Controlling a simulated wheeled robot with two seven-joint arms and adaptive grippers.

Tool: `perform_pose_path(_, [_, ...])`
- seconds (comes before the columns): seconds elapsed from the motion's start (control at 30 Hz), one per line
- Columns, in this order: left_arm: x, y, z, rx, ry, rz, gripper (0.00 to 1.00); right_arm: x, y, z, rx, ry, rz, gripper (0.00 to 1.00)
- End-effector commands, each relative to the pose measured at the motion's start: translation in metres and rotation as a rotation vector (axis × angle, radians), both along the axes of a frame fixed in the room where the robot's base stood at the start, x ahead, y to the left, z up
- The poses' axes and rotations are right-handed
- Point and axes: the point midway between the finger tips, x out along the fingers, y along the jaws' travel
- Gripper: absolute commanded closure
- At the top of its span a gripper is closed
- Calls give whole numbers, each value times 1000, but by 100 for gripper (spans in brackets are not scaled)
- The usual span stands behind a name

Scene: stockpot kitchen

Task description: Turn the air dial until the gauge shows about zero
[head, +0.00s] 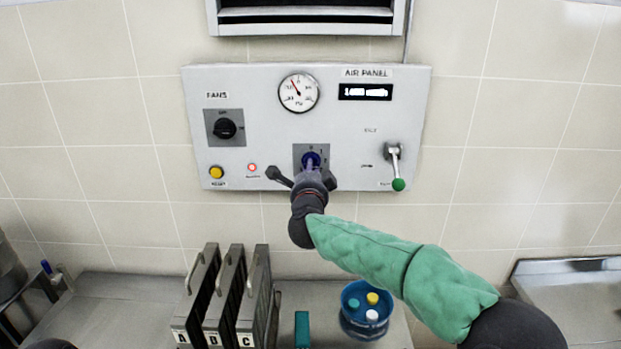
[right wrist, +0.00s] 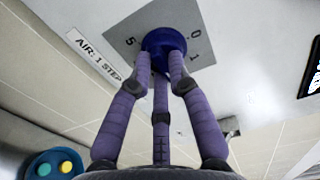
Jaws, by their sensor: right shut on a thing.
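The air dial is a blue knob (head: 311,158) on a grey plate in the lower middle of the white panel. In the right wrist view the blue knob (right wrist: 163,42) sits between my fingers, with the figures 5, 0 and 1 on the plate around it. My right gripper (head: 312,168) is shut on the knob and partly hides it. The round gauge (head: 298,93) is above the dial. My left gripper is not in view.
The panel also has a black fans knob (head: 225,128), a yellow button (head: 216,172), a lit display (head: 365,92) and a green-tipped lever (head: 397,175). The counter's left is mostly clear.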

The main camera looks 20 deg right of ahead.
Motion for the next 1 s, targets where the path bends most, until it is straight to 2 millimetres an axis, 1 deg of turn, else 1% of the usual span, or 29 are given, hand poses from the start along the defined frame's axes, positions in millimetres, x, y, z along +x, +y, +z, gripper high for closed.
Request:
perform_pose_path(0.03, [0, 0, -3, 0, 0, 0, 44, 0, 0, -2, 14, -2, 1, 100])
perform_pose_path(0.2, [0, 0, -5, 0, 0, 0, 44, 0, 1, -2, 43, -10, 1, 100])
perform_pose_path(0.63, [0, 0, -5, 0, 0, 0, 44, 0, 1, -1, 51, -12, 1, 100])
perform_pose_path(0.67, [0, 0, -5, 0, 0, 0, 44, 0, 1, -1, 51, -12, 1, 78])
perform_pose_path(0.7, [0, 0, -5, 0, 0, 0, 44, 0, 1, -1, 51, -12, 1, 67])
perform_pose_path(0.73, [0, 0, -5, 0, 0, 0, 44, 0, 1, -1, 51, -12, 1, 58])
perform_pose_path(0.77, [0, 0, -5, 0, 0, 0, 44, 0, 1, -1, 51, -12, 1, 57])
perform_pose_path(1.0, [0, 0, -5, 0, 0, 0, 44, 0, 0, -1, 50, -13, 0, 57])
